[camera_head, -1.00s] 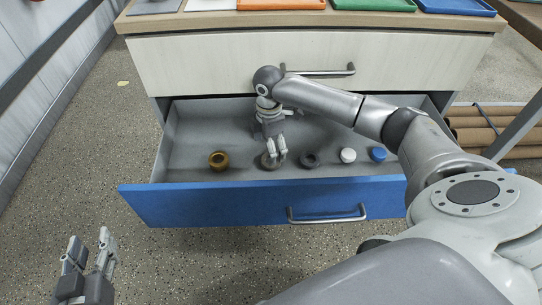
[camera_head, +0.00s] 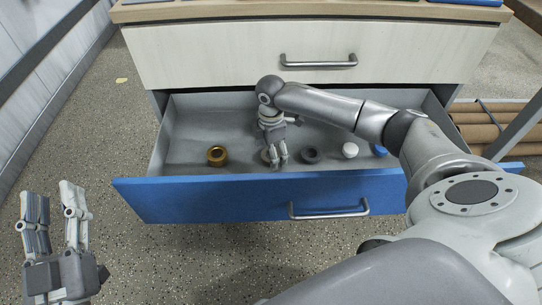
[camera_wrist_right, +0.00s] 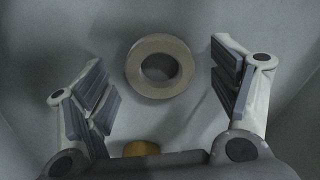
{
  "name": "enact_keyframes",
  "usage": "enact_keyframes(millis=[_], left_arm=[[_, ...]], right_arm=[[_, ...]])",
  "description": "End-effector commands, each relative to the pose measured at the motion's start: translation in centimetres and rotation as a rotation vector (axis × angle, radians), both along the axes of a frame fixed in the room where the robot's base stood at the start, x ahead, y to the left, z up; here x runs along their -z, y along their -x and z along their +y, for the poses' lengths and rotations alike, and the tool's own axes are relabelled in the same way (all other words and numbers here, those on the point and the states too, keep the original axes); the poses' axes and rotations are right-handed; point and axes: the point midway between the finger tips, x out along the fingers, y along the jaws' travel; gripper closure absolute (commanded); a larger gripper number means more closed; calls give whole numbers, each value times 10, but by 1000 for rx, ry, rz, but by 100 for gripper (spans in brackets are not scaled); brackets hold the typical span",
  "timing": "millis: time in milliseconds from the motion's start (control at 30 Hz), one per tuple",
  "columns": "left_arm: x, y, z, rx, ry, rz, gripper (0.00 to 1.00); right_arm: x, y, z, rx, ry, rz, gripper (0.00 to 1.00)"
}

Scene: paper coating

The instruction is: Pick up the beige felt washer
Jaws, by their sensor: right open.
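The beige felt washer (camera_wrist_right: 133,68) is a thick ring lying flat on the drawer floor, seen between and slightly beyond the fingers in the right wrist view. In the head view only a bit of it (camera_head: 265,155) shows beside my right gripper (camera_head: 279,164), which hides the rest. The right gripper (camera_wrist_right: 158,55) is open, pointing down over the washer with a gap on both sides. It holds nothing. My left gripper (camera_head: 52,197) is open and empty, with fingers up, over the floor left of the drawer.
The open drawer (camera_head: 240,199) has a blue front and grey walls. A brass ring (camera_head: 217,156) lies left of the washer; a dark grey ring (camera_head: 311,156), a white piece (camera_head: 349,150) and a blue piece (camera_head: 379,150) lie to its right. A closed drawer (camera_head: 220,59) is above.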

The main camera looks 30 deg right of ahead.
Motion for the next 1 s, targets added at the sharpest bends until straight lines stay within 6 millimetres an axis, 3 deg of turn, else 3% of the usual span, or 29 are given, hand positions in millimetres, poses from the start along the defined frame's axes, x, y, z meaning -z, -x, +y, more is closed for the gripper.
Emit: enact_keyframes(millis=[267,567,1000], left_arm=[[-3,1,0,1,4,-12,60],[-2,1,0,1,2,-11,60],[-1,0,0,0,1,-5,60]], right_arm=[[1,0,0,0,0,0,18],[1,0,0,0,0,0,56],[-1,0,0,0,0,-1,57]])
